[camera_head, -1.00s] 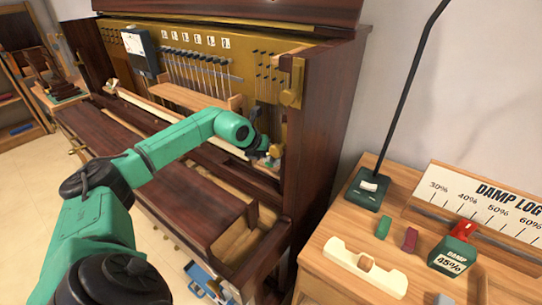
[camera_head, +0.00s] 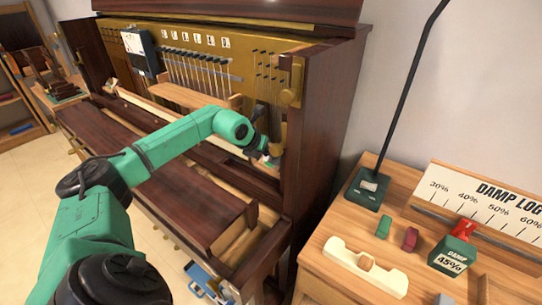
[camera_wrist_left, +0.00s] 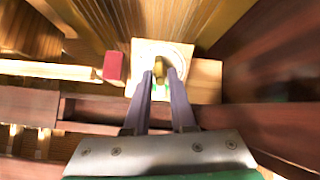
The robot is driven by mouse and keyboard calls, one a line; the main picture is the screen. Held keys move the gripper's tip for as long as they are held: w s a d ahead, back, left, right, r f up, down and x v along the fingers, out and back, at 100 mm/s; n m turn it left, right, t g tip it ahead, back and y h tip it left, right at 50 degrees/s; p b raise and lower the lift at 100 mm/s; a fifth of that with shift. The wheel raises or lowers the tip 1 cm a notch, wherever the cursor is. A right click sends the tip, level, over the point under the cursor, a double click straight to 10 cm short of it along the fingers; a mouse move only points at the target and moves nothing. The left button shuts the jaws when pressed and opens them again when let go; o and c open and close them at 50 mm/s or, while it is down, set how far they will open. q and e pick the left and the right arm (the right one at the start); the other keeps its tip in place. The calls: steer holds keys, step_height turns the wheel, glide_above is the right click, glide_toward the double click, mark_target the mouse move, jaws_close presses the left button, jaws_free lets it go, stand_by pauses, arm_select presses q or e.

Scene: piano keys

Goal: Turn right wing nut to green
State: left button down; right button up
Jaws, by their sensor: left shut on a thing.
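In the left wrist view my left gripper (camera_wrist_left: 165,90) has its two fingers closed on a small brass wing nut (camera_wrist_left: 159,68). The wing nut stands over a pale round dial on a light plate (camera_wrist_left: 142,50), and a bit of green shows beside the fingers. In the head view the same gripper (camera_head: 268,160) reaches into the right end of the open piano, and the wing nut is hidden there. My right gripper is not in view.
The piano's dark right side wall (camera_head: 325,130) stands close beside the gripper. A red block (camera_wrist_left: 115,66) is left of the dial. A wooden side table (camera_head: 325,235) at right holds a lamp base (camera_head: 367,190), a damp block (camera_head: 452,256) and small blocks.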

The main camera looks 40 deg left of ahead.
arm_select(q)
steer(key=shift+m, duration=0.3)
steer(key=shift+f+m, duration=0.1)
steer(key=shift+m, duration=0.6)
steer(key=c, duration=0.7)
jaws_free()
steer(key=shift+v, duration=1.4)
steer(key=b+v, duration=0.3)
steer(key=v, duration=0.5)
steer(key=shift+s+b, duration=0.1)
steer(key=shift+b, duration=0.2)
